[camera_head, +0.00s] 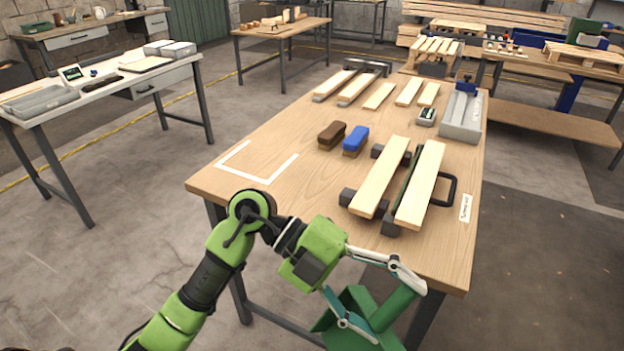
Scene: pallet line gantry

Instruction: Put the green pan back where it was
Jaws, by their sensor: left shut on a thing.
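The green pan (358,301) is at the bottom of the head view, in front of the workbench's near edge and below its top. My left gripper (400,314) is shut on the pan's round green handle, one finger on each side of it. The lower part of the pan is cut off by the frame edge. The wooden workbench (310,193) stands in front of me, with a white corner outline (247,176) on its near left part; the area inside it is empty. My right gripper is not in view.
A brown brush (331,135) and a blue brush (355,140) lie mid-bench. Two planks (381,179) rest on dark blocks at the near right, beside a black handle and a white label (466,208). A grey tray (462,115) and several slats are farther back. A side table (110,90) stands left.

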